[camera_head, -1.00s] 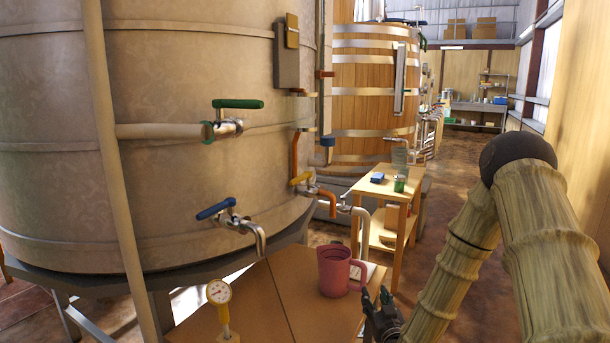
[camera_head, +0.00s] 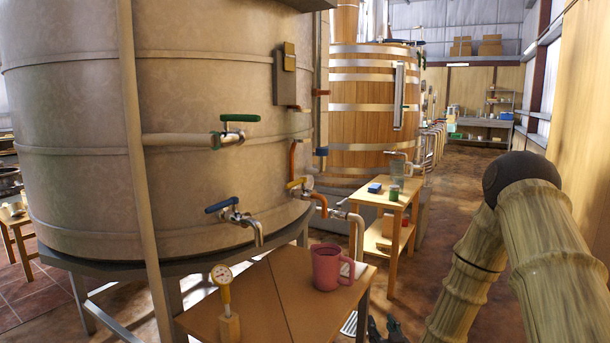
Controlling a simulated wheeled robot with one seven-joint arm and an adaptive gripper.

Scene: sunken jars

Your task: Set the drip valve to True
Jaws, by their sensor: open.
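Several lever valves show on the big grey tank (camera_head: 90,110), and I cannot tell which one is the drip valve. A green-handled valve (camera_head: 240,118) ends the upper horizontal pipe. A blue-handled valve (camera_head: 222,205) sits lower, with a metal spout bent downward. A yellow-handled valve (camera_head: 296,184) is farther right, beside orange piping. My gripper (camera_head: 385,328) is dark and only partly in view at the bottom edge, right of the near table. It is open and well apart from all the valves. The lower part of it is cut off.
A second wooden table (camera_head: 368,199) with small items stands behind. A wooden vat (camera_head: 360,105) is farther back. Open floor (camera_head: 450,200) lies to the right.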

